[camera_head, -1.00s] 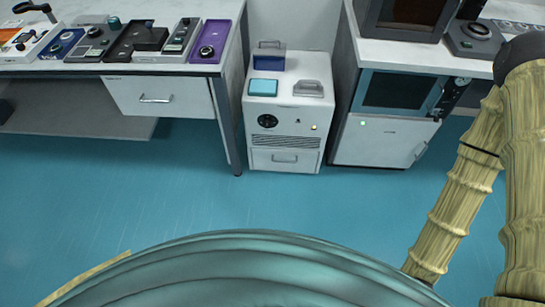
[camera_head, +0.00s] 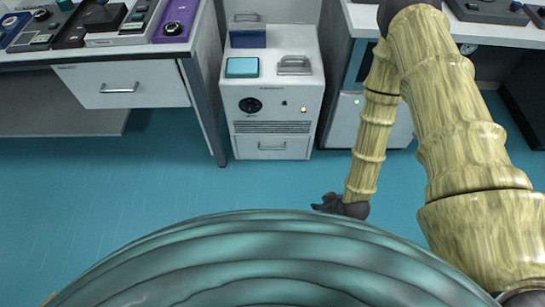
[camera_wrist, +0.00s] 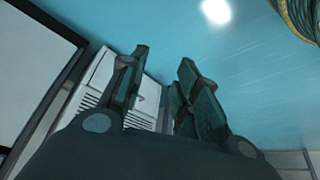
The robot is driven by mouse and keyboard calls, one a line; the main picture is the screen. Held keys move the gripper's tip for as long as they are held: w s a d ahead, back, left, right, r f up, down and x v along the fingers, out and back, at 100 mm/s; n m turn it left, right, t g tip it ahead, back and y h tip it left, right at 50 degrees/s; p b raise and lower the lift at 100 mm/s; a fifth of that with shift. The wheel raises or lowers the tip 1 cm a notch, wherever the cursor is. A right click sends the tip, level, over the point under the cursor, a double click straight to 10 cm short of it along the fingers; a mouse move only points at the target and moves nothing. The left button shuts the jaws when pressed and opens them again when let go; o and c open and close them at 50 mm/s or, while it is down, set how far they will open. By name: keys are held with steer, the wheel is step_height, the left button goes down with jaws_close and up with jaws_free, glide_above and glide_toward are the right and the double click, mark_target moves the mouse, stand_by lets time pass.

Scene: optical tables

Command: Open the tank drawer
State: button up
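The white cabinet unit (camera_head: 310,92) stands on the blue floor between two benches. Its low drawer (camera_head: 262,153), with a small bar handle (camera_head: 272,147), sits below a vent grille and looks shut. My gripper (camera_head: 340,207) is in front of the unit, low and to its right, apart from it. In the wrist view my gripper (camera_wrist: 158,62) has its two dark fingers spread with nothing held between them. The white unit with its vent slots (camera_wrist: 90,100) shows tilted behind the fingers, which partly hide it.
The left bench has a drawer (camera_head: 121,87) and a leg (camera_head: 203,115) close beside the unit. The right cabinet (camera_head: 343,121) stands on the other side, partly hidden by my arm. A blue box (camera_head: 247,38) and teal pad (camera_head: 242,67) are on the unit. Floor in front is clear.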

steer(key=w+a+f+n+t+y+b, duration=0.3)
steer(key=w+f+n+y+b, duration=0.1)
steer(key=w+f+n+b, duration=0.5)
steer(key=w+a+f+n+t+y+b, duration=0.35)
steer(key=w+f+n+b, duration=0.25)
steer(key=w+b, duration=0.45)
steer(key=w+a+f+n+t+y+b, duration=0.3)
steer(key=w+f+n+y+b, duration=0.1)
steer(key=w+f+n+b, duration=0.5)
steer(key=w+a+r+m+b, duration=0.1)
steer(key=w+a+r+b, duration=0.1)
steer(key=w+a, duration=0.5)
steer(key=shift+w+a+r+m+b, duration=0.25)
steer(key=shift+w+r+m+b, duration=0.05)
steer(key=shift+w+b, duration=0.3)
jaws_close()
